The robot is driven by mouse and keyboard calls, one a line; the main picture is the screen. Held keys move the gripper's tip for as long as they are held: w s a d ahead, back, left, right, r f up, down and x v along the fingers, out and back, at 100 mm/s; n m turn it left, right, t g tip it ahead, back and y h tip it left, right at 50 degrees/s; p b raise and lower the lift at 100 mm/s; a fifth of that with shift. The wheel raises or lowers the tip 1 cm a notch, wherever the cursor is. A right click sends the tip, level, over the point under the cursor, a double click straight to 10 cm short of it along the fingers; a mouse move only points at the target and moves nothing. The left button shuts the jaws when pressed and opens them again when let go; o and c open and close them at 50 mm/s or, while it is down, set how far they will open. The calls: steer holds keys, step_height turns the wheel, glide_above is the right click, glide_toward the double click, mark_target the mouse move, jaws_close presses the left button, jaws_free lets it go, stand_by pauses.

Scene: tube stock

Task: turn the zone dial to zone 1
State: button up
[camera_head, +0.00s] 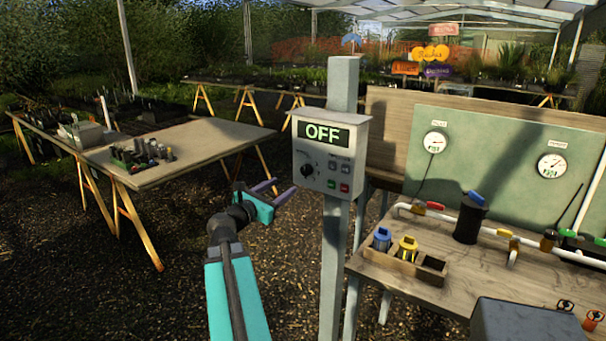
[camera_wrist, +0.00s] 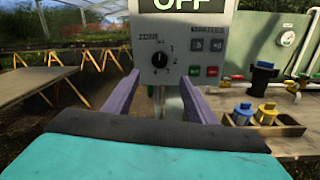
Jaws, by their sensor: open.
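The zone dial (camera_wrist: 159,60) is a round black knob on the left of a grey control box (camera_head: 329,185). It also shows in the head view (camera_head: 307,170). The box's display (camera_head: 322,133) reads OFF. My gripper (camera_head: 284,190) is open and empty, in front of the box and a little below the dial. In the wrist view its two purple fingers (camera_wrist: 158,97) stand to either side below the dial, apart from it.
The box is fixed to a grey post (camera_head: 342,85). To the right, a wooden bench (camera_head: 480,260) holds white pipes, a black canister (camera_head: 469,218) and a wooden tray with blue and yellow items. A table (camera_head: 190,138) with pots stands at the left. Gravel floor lies between.

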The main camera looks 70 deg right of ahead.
mark_target(305, 172)
steer(key=shift+p+x, duration=1.55)
steer(key=shift+x, duration=5.3)
steer(key=c, duration=1)
steer(key=shift+c, duration=0.2)
